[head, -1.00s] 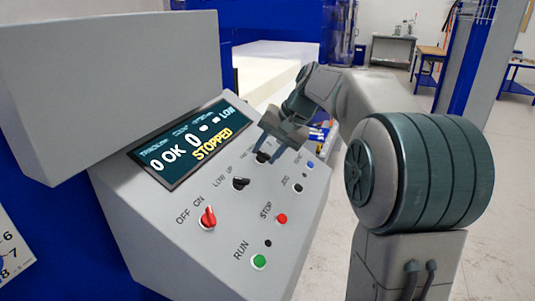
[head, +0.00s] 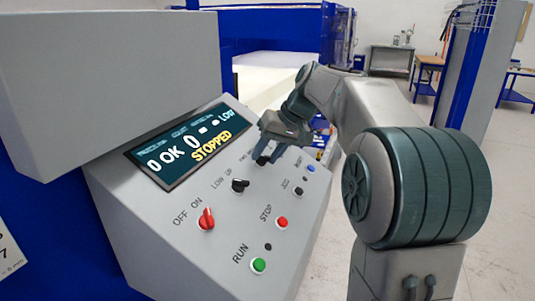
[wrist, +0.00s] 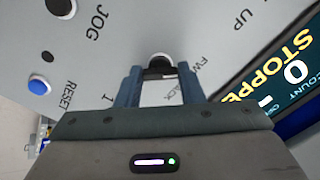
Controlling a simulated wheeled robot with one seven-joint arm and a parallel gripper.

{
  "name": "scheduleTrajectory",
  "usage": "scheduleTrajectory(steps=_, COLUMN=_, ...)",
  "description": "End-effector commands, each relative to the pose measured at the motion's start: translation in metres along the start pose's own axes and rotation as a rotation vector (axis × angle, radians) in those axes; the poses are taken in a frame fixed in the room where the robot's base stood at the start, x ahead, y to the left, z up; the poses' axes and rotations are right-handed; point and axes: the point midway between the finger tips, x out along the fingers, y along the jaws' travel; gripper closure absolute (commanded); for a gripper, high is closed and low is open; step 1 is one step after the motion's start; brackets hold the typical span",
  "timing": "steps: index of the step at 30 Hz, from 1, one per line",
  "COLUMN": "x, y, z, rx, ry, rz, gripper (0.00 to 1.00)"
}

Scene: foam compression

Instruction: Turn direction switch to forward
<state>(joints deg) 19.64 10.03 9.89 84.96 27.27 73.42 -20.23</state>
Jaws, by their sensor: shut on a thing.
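The direction switch (head: 263,160) is a black knob on the sloped grey control panel (head: 150,225), at its upper right. The exact pointing of the knob is hard to tell behind the fingers. The display (head: 188,146) reads STOPPED.
A black LOW/UP switch (head: 240,185) and a red OFF/ON switch (head: 206,219) sit lower left. Red STOP (head: 282,222), green RUN (head: 259,265), black JOG (head: 299,191) and blue RESET (head: 311,168) buttons are close by. A grey housing (head: 110,80) overhangs the panel's left.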

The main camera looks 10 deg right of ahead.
Motion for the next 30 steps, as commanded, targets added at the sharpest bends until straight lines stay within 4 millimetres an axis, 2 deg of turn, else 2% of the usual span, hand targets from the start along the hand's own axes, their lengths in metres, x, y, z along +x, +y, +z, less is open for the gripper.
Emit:
scheduleTrajectory(steps=10, x=-0.001, y=0.0, z=-0.001, rx=-0.005, ry=0.003, rz=0.001, gripper=0.88)
scheduleTrajectory(steps=11, x=-0.001, y=0.0, z=-0.001, rx=-0.005, ry=0.003, rz=0.001, gripper=0.63)
scheduleTrajectory(steps=13, x=-0.001, y=0.0, z=-0.001, rx=-0.005, ry=0.003, rz=0.001, gripper=0.44)
scheduleTrajectory(steps=23, x=-0.003, y=0.0, z=0.0, rx=-0.003, ry=0.002, rz=0.001, gripper=0.44)
scheduleTrajectory(steps=26, x=-0.012, y=0.0, z=-0.001, rx=-0.002, ry=0.002, rz=0.001, gripper=0.44)
scheduleTrajectory(steps=30, x=-0.038, y=0.0, z=-0.001, rx=-0.003, ry=0.004, rz=0.001, gripper=0.44)
